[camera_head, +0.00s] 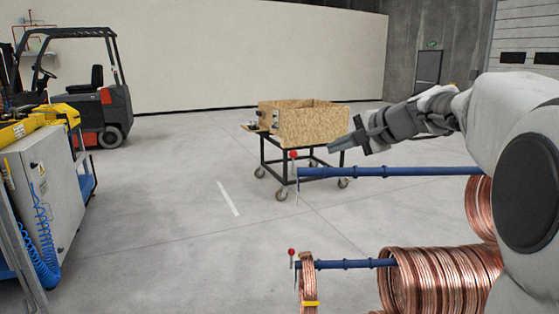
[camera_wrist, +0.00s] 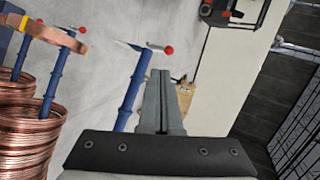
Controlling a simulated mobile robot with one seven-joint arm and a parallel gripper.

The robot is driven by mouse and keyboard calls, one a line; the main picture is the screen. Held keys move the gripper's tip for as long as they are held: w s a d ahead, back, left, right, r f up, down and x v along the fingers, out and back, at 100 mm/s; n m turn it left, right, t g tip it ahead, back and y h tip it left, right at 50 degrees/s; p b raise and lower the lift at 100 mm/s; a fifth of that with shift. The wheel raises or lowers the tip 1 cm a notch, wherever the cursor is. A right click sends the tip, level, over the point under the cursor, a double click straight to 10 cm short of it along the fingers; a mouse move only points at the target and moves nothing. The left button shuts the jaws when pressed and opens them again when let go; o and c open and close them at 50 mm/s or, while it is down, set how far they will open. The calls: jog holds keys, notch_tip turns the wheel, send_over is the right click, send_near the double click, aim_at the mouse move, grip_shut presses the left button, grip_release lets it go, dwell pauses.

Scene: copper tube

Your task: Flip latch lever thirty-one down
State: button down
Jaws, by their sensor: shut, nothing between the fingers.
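Two latch levers with red ball knobs sit at the ends of blue bars. The upper lever (camera_head: 293,155) stands upright with its knob at the top, at the tip of the upper blue bar (camera_head: 400,171). The lower lever (camera_head: 291,253) also has its knob up, on the bar below. No number is readable, so I cannot tell which is thirty-one. My gripper (camera_head: 332,147) is shut and empty, above the upper bar and right of its lever, apart from the knob. In the wrist view, my gripper's fingers (camera_wrist: 161,78) are together, with the nearer red knob (camera_wrist: 169,50) just beyond the tips.
Copper coils (camera_head: 440,280) hang on the lower bar, with a narrow coil (camera_head: 308,285) near its end. A wooden crate (camera_head: 310,124) on a wheeled cart stands behind. A forklift (camera_head: 90,95) and a grey cabinet (camera_head: 45,190) are left. The middle floor is clear.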

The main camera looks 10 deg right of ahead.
aim_at(295, 155)
jog(key=shift+w+d+r, duration=0.15)
jog(key=shift+w+d, duration=0.15)
jog(key=shift+w, duration=0.05)
jog(key=x, duration=0.4)
jog(key=p+x, duration=0.1)
jog(key=x, duration=0.4)
jog(key=r+x, duration=0.1)
jog(key=x, duration=0.4)
jog(key=shift+w+a, duration=0.1)
jog(key=shift+w, duration=0.1)
jog(key=shift+r+p, duration=0.15)
jog(key=shift+p, duration=0.15)
jog(key=shift+a+r+p, duration=0.1)
jog(key=shift+p, duration=0.2)
jog(key=shift+a, duration=0.1)
